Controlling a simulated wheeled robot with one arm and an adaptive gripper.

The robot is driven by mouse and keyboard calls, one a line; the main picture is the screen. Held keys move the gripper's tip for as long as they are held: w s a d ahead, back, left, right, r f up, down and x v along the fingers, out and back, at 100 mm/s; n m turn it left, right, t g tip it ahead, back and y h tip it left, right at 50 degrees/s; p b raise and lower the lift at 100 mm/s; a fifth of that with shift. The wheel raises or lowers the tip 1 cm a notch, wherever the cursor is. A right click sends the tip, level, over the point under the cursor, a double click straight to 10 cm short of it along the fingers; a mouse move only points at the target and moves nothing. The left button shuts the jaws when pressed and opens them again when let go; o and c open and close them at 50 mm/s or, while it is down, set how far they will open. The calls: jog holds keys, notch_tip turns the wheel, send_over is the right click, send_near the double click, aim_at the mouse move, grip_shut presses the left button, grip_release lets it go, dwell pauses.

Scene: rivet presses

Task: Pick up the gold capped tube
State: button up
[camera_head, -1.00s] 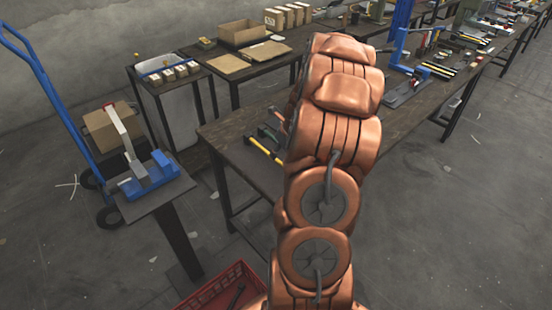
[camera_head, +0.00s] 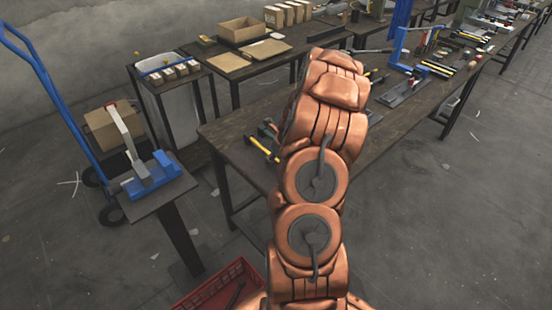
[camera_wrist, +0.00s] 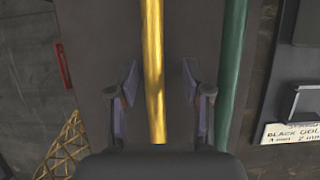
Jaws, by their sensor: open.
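In the wrist view a long gold tube (camera_wrist: 154,60) runs up and down the picture, from the top edge toward my palm. My gripper (camera_wrist: 159,84) is open, with one finger on each side of it and a gap on both sides. I cannot make out a separate cap. In the head view my arm covers the gripper, and I cannot pick out the tube.
A green tube (camera_wrist: 233,65) runs parallel, just right of my right finger. A dark tray with a printed label (camera_wrist: 290,132) lies at the far right. Yellow lattice (camera_wrist: 68,146) shows lower left. The workbench (camera_head: 236,148) carries a blue press (camera_head: 401,50).

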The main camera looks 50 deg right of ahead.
jog(key=shift+c, duration=0.3)
grip_shut()
jog(key=shift+r, duration=0.15)
jog(key=shift+r+b, duration=0.55)
jog(key=shift+r, duration=0.35)
jog(key=shift+b+v, duration=0.35)
jog(key=shift+v, duration=0.4)
jog(key=s+a+b, duration=0.1)
jog(key=s+a, duration=0.2)
jog(key=s+a+r+b, duration=0.1)
jog(key=s+a, duration=0.3)
jog(key=s+a+b, duration=0.2)
jog(key=s+a, duration=0.1)
jog(key=shift+s+a+r, duration=0.2)
jog(key=shift+s, duration=0.1)
jog(key=shift+s+a, duration=0.2)
jog(key=shift+s, duration=0.05)
